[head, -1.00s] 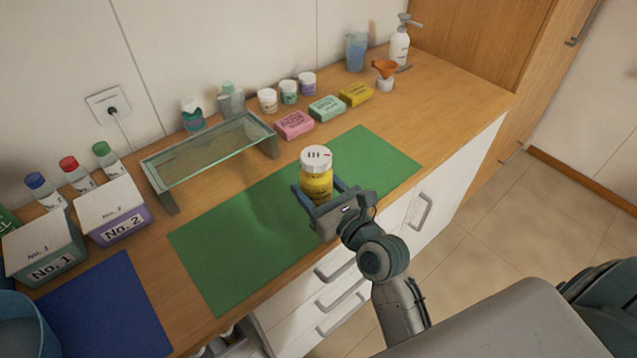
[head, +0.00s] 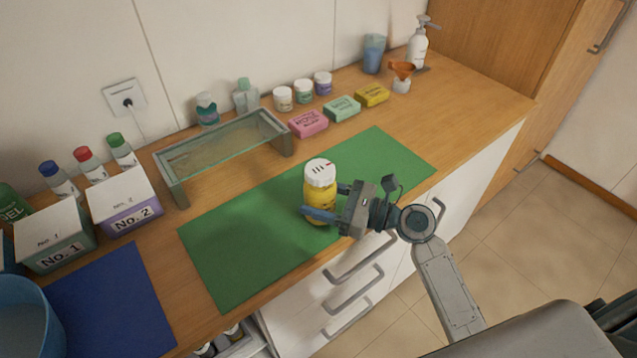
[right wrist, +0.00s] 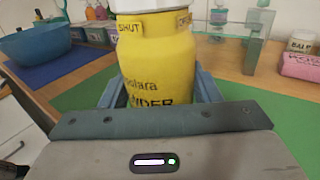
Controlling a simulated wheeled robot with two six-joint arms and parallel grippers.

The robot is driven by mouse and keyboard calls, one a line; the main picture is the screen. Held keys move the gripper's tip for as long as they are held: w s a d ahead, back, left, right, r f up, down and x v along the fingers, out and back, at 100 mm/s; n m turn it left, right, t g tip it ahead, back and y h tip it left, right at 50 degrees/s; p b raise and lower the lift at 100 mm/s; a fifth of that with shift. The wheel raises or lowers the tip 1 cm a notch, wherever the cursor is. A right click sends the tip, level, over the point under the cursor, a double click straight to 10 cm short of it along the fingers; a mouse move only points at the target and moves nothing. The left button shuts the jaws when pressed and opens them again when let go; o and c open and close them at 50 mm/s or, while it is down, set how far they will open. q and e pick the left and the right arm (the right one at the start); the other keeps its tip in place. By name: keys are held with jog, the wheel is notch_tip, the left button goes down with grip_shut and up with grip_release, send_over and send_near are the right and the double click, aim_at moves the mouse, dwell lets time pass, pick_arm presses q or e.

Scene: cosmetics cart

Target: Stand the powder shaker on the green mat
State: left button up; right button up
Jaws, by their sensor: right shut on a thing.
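The powder shaker (head: 320,190) is a yellow bottle with a white lid. It is upright over the middle of the green mat (head: 235,262); I cannot tell whether its base touches the mat. My right gripper (head: 322,212) is shut around its body from the front right. In the right wrist view the shaker (right wrist: 158,60) stands between the blue fingers, with "SHUT" on a tab under the lid and its base hidden. My left gripper is not in view.
A glass shelf (head: 225,148) stands behind the mat. Soap boxes (head: 342,109) and small jars (head: 303,90) are at the back. Boxes No. 1 (head: 55,240) and No. 2 (head: 125,205) and a blue mat (head: 110,300) lie left. The green mat is otherwise clear.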

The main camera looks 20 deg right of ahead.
jog(key=w, duration=0.2)
jog(key=w+d, duration=0.1)
jog(key=w, duration=0.1)
jog(key=w+p, duration=0.1)
jog(key=w, duration=0.1)
jog(key=shift+w+d+f, duration=0.25)
jog(key=shift+d, duration=0.1)
jog(key=f, duration=0.3)
jog(key=shift+w+d+p, duration=0.1)
jog(key=shift+w+p, duration=0.15)
jog(key=shift+p, duration=0.1)
jog(key=shift+f, duration=0.3)
jog(key=o, duration=1)
jog(key=shift+f, duration=0.1)
jog(key=shift+s, duration=0.1)
jog(key=b+v, duration=0.3)
jog(key=v, duration=0.8)
jog(key=shift+b, duration=0.35)
jog(key=shift+s+d, duration=0.25)
jog(key=shift+d, duration=0.1)
